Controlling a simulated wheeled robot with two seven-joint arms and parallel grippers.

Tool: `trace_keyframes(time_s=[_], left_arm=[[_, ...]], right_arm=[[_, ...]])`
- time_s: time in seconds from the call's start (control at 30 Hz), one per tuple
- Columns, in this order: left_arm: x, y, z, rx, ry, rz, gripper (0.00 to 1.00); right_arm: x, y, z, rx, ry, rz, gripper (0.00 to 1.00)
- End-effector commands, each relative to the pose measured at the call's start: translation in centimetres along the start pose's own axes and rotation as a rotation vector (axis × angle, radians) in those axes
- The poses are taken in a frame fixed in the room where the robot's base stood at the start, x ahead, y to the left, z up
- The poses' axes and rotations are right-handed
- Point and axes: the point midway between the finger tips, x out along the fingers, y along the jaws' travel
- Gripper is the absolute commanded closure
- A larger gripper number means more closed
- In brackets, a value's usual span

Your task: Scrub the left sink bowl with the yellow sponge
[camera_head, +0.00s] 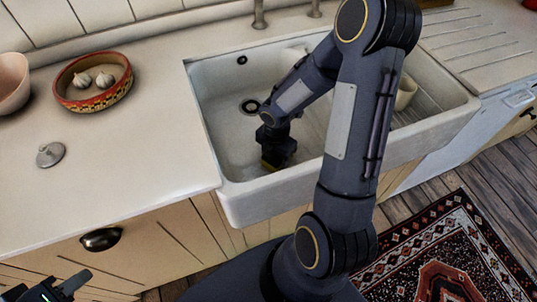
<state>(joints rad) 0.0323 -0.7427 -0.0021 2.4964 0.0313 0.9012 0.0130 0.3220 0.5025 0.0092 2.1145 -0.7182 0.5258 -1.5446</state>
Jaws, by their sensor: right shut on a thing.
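The white sink has a left bowl (222,112) with a dark drain in its floor. My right arm reaches over the sink's front into this bowl. My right gripper (272,158) points down inside the left bowl, close to its front wall, and is shut on the yellow sponge (267,166). Only a small edge of the sponge shows beneath the fingers; whether it touches the bowl floor is hard to tell. My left gripper (46,287) is at the bottom left corner, in front of the cabinets, with its fingers apart and nothing seen between them.
A cream cup (405,92) is in the right bowl, partly behind my arm. On the left counter are a patterned dish (75,104) with garlic bulbs, a pinkish bowl (12,84) and a grey lid (50,154). Taps (259,14) stand behind the sink.

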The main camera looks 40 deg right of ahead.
Motion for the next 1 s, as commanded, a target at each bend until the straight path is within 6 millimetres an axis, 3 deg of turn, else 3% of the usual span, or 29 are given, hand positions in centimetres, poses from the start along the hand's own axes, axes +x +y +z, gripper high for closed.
trace_keyframes(time_s=[1.0], left_arm=[[-3.4,1.5,-1.7,0.0,0.0,0.0,0.64]], right_arm=[[-0.2,-0.9,7.0,0.002,0.001,0.0,0.66]])
